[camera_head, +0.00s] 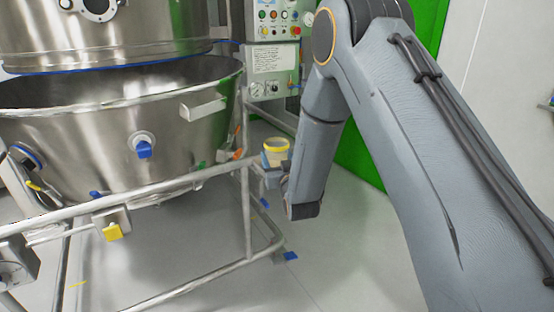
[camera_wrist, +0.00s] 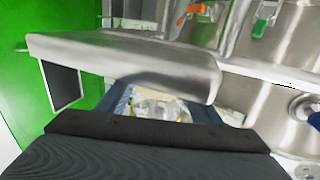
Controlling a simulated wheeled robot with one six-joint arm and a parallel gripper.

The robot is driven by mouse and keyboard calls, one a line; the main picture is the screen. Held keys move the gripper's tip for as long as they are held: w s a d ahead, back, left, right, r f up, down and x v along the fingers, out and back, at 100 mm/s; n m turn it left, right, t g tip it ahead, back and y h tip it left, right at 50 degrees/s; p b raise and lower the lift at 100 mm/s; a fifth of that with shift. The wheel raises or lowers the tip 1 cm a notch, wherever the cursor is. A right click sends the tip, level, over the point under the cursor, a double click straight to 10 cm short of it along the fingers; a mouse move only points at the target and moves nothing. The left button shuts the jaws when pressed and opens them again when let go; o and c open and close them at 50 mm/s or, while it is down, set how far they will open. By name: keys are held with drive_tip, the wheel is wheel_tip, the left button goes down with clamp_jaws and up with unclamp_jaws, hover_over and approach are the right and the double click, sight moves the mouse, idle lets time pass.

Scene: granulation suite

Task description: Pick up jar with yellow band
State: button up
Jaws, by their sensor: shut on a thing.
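The jar with the yellow band (camera_head: 275,149) is in the middle of the head view, at the end of my arm. It looks upright, with the yellow band round its top and a pale tan body below. My gripper (camera_head: 268,170) is shut on the jar; the fingers show only in part in the head view. In the wrist view my gripper (camera_wrist: 162,105) shows dark fingers on both sides of the jar (camera_wrist: 158,106). A metal bar hides part of the jar there.
A large steel bowl (camera_head: 90,120) on a tubular frame (camera_head: 248,215) stands left of the jar, close to it. A control panel (camera_head: 270,60) is behind, with a green panel (camera_head: 365,150) to the right. In the wrist view a thick metal bar (camera_wrist: 130,62) crosses close above the fingers. Grey floor (camera_head: 350,260) is open at lower middle.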

wheel_tip(320, 180, up, 10)
drive_tip(key=shift+p, duration=0.45)
drive_tip(key=shift+d, duration=0.1)
idle(0.4)
